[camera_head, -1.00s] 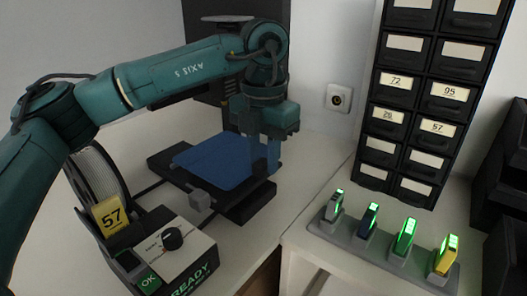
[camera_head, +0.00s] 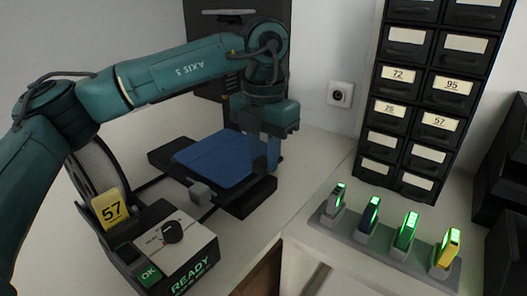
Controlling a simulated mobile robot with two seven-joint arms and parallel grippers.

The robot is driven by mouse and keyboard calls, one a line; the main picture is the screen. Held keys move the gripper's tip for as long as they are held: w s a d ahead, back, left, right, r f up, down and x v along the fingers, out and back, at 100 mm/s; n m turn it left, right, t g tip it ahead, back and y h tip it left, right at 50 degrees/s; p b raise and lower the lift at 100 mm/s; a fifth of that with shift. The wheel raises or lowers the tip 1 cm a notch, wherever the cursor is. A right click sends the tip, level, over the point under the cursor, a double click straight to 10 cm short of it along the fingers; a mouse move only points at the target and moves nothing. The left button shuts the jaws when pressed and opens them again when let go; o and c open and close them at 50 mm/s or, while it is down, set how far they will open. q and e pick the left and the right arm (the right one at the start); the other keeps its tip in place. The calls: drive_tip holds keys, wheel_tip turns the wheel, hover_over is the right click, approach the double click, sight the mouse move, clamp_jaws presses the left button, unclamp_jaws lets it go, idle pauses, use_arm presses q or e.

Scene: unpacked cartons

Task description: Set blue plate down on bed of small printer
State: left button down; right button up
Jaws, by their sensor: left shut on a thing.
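The blue plate (camera_head: 212,158) lies level, on or just above the dark bed of the small printer (camera_head: 243,203); I cannot tell whether it touches the bed all over. My left gripper (camera_head: 266,165) reaches down from above at the plate's right edge and is shut on the plate there. Its blue fingers hide part of that edge. A grey block (camera_head: 200,193) sits at the plate's front edge. My right gripper is not in view.
A control box (camera_head: 172,245) reading READY, with a knob and green OK, stands in front. A spool (camera_head: 97,172) with yellow tag 57 is left. A grey rack (camera_head: 383,247) of several lit devices is right, below a drawer cabinet (camera_head: 408,100).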

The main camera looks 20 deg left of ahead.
use_arm(q)
drive_tip(key=shift+f+b, duration=0.6)
drive_tip(key=shift+f, duration=0.35)
drive_tip(key=c, duration=1.1)
unclamp_jaws()
drive_tip(key=shift+o, duration=0.2)
drive_tip(key=shift+r, duration=0.15)
drive_tip(key=shift+r+p, duration=1.25)
drive_tip(key=shift+r, duration=0.25)
